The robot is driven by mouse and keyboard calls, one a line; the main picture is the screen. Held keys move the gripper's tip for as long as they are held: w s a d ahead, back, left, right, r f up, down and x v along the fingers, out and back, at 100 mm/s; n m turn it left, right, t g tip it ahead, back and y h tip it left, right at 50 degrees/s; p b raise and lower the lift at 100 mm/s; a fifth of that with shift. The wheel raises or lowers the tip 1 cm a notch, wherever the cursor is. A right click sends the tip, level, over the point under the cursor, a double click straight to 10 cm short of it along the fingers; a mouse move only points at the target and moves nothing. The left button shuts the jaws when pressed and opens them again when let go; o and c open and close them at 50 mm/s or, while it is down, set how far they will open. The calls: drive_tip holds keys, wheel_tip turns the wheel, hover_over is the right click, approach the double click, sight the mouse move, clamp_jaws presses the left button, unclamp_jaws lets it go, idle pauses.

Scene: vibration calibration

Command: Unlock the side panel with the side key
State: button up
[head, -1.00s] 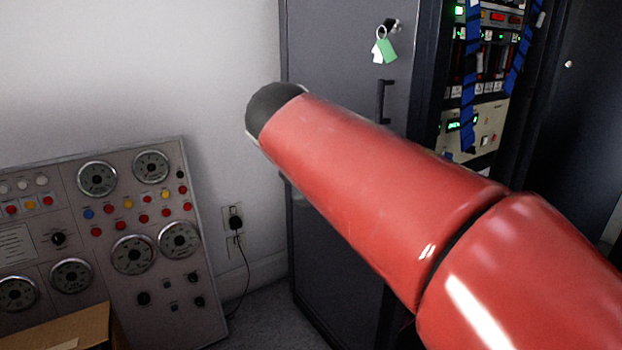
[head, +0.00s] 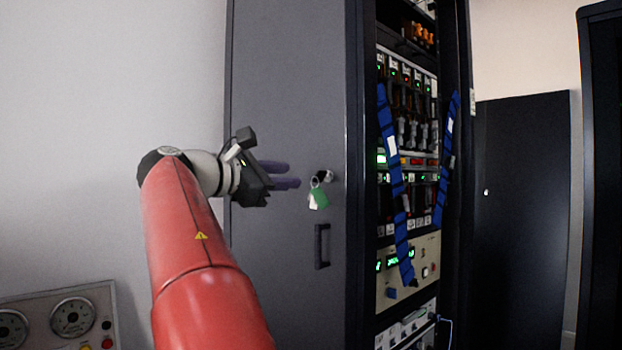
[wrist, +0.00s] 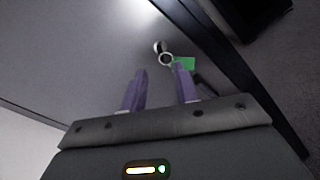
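The side key (head: 325,176) sits in the lock on the grey side panel (head: 285,80), with a ring and a green tag (head: 318,198) hanging below it. My gripper (head: 290,176) is just left of the key, its purple fingers pointing at it. In the wrist view, my gripper (wrist: 158,82) is open with nothing between the fingers. The key (wrist: 160,47) and its ring lie beyond the fingertips, nearer the right finger. The green tag (wrist: 184,64) shows beside the right fingertip; I cannot tell whether they touch.
A black handle (head: 322,246) is on the panel below the lock. To the right, the open rack (head: 408,160) holds lit instruments and blue straps. A gauge console (head: 70,318) stands at the lower left. A dark cabinet (head: 522,200) stands farther right.

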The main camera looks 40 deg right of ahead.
sight(316, 175)
drive_tip(key=d, duration=0.7)
drive_tip(key=shift+w+d+p, duration=0.25)
drive_tip(key=shift+d+p, duration=0.05)
drive_tip(key=shift+p, duration=0.1)
drive_tip(key=shift+c, duration=0.4)
clamp_jaws()
